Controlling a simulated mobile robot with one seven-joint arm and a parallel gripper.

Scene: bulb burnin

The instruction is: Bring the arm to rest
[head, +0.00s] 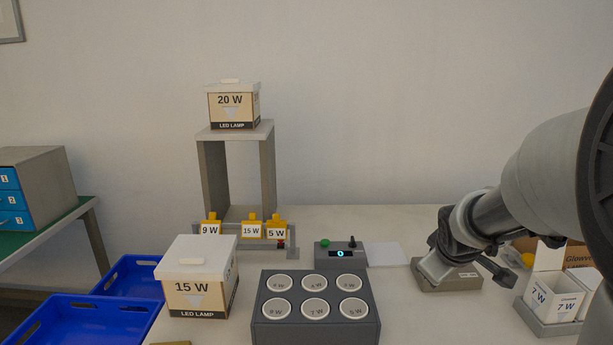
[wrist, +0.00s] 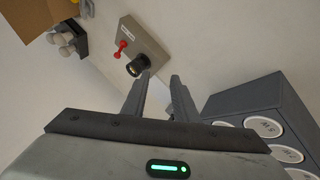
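My gripper (wrist: 160,85) shows in the wrist view with its two fingers apart and nothing between them. Beyond the fingertips is a grey block (wrist: 150,40) with a red lever, a black round socket and a white label. In the head view my arm reaches in from the right, and my gripper (head: 468,262) hangs over the right part of the table, near a low grey block (head: 450,287). The fingertips are hard to make out there. I cannot tell from the frames whether the gripper touches the block.
A dark rack (head: 315,325) with several round white-topped places stands at front centre, behind it a display box (head: 339,257). A 15 W box (head: 203,280) is left, a 20 W box (head: 234,106) on a grey stand (head: 266,170). Small 7 W boxes (head: 552,298) are right.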

